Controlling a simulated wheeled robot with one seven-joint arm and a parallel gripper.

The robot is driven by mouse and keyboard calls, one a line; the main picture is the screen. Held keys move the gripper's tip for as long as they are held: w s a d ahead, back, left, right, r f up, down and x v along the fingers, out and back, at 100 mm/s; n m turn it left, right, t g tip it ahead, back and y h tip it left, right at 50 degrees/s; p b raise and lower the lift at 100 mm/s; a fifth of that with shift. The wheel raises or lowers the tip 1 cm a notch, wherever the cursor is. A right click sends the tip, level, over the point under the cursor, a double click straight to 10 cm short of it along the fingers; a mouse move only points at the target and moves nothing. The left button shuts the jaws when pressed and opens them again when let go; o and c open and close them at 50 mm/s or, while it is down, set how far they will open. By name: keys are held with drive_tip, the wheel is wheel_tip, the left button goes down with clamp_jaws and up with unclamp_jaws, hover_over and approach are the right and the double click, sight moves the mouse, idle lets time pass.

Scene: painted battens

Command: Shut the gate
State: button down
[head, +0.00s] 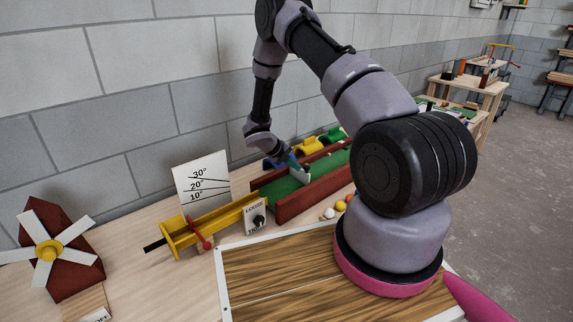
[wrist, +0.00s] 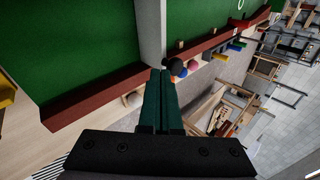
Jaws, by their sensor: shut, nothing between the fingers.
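A pale grey panel (head: 301,173), which looks like the gate, stands upright in the green lane (head: 281,187) between two red-brown side walls (head: 315,197). My gripper (head: 291,160) is shut and empty, with its dark green fingertips beside the panel. In the wrist view the same panel (wrist: 152,30) crosses the green floor above my closed fingers (wrist: 160,75), and its lower end is close to the red-brown wall (wrist: 95,102). I cannot tell whether the fingertips touch the panel, or whether it closes off the full width of the lane.
A yellow trough (head: 215,222) with a red lever (head: 198,235) and a knob box (head: 255,219) lie left of the lane. An angle board (head: 201,184) stands behind. Balls (head: 341,206) lie by the lane's near wall. A windmill (head: 52,250) stands at far left.

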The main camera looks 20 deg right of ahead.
sight(306, 167)
drive_tip(key=shift+w+d+f, duration=0.15)
drive_tip(key=shift+d, duration=0.5)
drive_tip(key=shift+d, duration=0.8)
